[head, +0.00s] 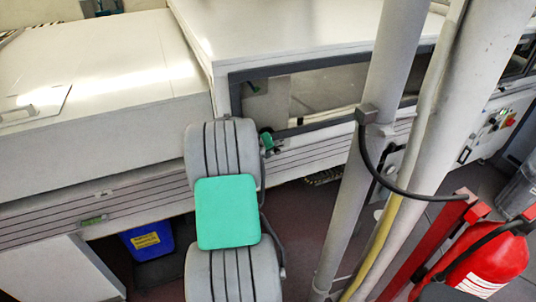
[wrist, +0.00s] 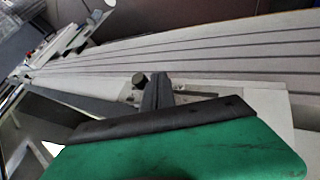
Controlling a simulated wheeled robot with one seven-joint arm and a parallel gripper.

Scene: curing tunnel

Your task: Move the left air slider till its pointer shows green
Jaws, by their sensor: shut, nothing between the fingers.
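My gripper is shut and empty; its dark fingers (wrist: 158,92) point at the ribbed side of the machine in the wrist view. A short dark knob (wrist: 139,80) stands just left of the fingers, in front of a pale plate (wrist: 128,97); whether they touch I cannot tell. In the head view the gripper end (head: 268,142) shows beside my arm, close to the machine's side. A small fitting with green on it (head: 93,220) sits on the ribbed rail further left. No pointer or scale reading can be made out; my gripper's green body hides the lower wrist view.
The white machine housing (head: 95,75) and its framed window (head: 330,90) lie behind my arm. Pale upright pipes (head: 385,110) and a red fire extinguisher (head: 490,265) stand at right. A blue bin (head: 148,238) is under the machine.

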